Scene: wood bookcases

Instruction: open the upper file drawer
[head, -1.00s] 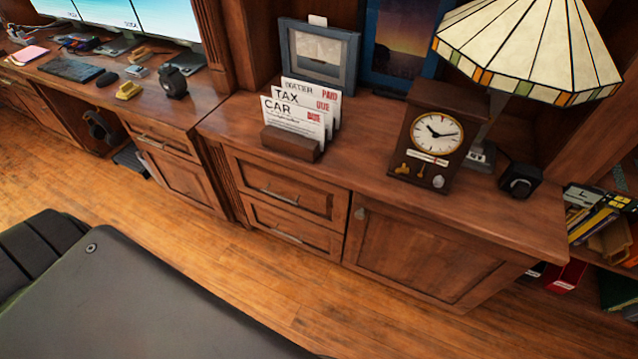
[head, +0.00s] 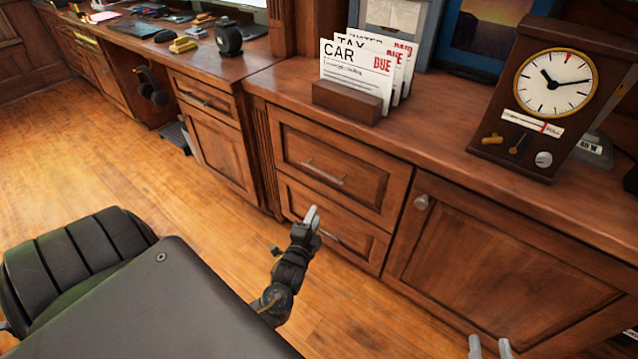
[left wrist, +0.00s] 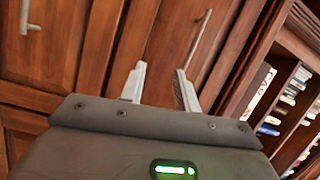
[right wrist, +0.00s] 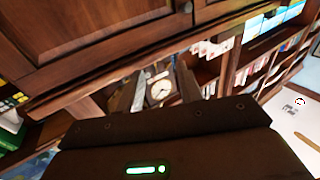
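The upper drawer (head: 352,185) is in the cabinet under the letter holder. It is shut and has a slim metal bar handle (head: 323,172). The lower drawer (head: 350,251) below it is also shut, and its handle is partly hidden behind my left gripper. My left gripper (head: 312,217) is in front of the lower drawer in the head view, below the upper handle. Its fingers are apart and empty in the left wrist view (left wrist: 160,85), where two bar handles show, apart from the fingers. My right gripper (head: 490,348) is open and empty at the bottom edge, before the cabinet door.
A cabinet door (head: 500,265) with a knob stands right of the drawers. A clock (head: 545,95) and a letter holder (head: 347,101) stand on the top. A black chair (head: 75,252) is at left. Wood floor (head: 225,225) lies clear before the drawers.

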